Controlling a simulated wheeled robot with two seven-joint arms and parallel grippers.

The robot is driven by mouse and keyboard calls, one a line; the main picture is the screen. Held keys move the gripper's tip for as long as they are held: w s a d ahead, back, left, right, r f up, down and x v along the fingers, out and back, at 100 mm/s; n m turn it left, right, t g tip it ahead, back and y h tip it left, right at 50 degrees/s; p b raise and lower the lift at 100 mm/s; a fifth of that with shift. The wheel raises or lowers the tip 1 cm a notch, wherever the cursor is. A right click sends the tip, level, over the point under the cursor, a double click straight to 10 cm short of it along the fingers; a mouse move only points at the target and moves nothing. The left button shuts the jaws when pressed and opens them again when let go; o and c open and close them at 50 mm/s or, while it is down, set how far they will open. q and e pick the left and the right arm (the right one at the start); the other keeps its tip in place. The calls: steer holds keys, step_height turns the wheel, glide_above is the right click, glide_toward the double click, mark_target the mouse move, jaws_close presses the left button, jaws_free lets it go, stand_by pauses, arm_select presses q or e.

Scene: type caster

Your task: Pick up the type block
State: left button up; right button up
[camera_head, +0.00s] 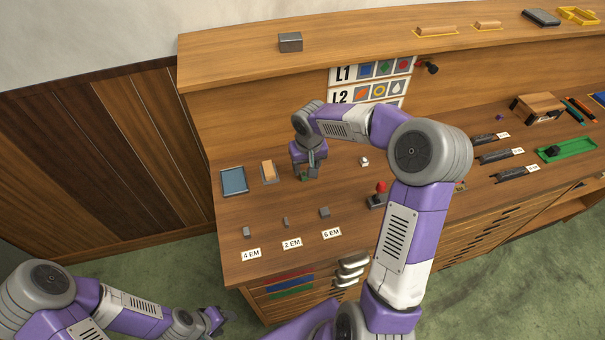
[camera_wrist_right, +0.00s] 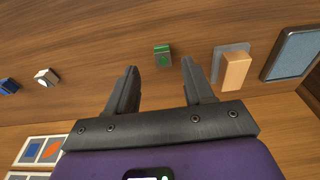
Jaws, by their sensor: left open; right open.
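A small type block with a green face (camera_wrist_right: 162,55) stands on the wooden desk; in the head view it shows as a green patch (camera_head: 305,177) partly hidden by my right gripper (camera_head: 309,174). In the right wrist view my right gripper (camera_wrist_right: 160,66) is open and empty, with the green block just beyond and between its fingertips. A white-faced block (camera_wrist_right: 46,77) and a blue one (camera_wrist_right: 9,86) lie to the left in that view; the white one also shows in the head view (camera_head: 364,161). My left gripper (camera_head: 218,320) is open, low over the floor, away from the desk.
A wooden block on a grey plate (camera_head: 268,172) and a blue-grey tray (camera_head: 233,181) lie left of the right gripper. Small grey blocks (camera_head: 325,212) stand by EM labels in front. A red-knobbed lever (camera_head: 380,190) is near my right arm. A chart (camera_head: 370,80) hangs behind.

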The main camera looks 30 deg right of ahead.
mark_target(304, 173)
steer(key=f, duration=0.2)
steer(key=w+f, duration=0.1)
steer(key=f, duration=0.1)
steer(key=shift+b, duration=0.3)
steer(key=shift+w, duration=0.1)
jaws_close()
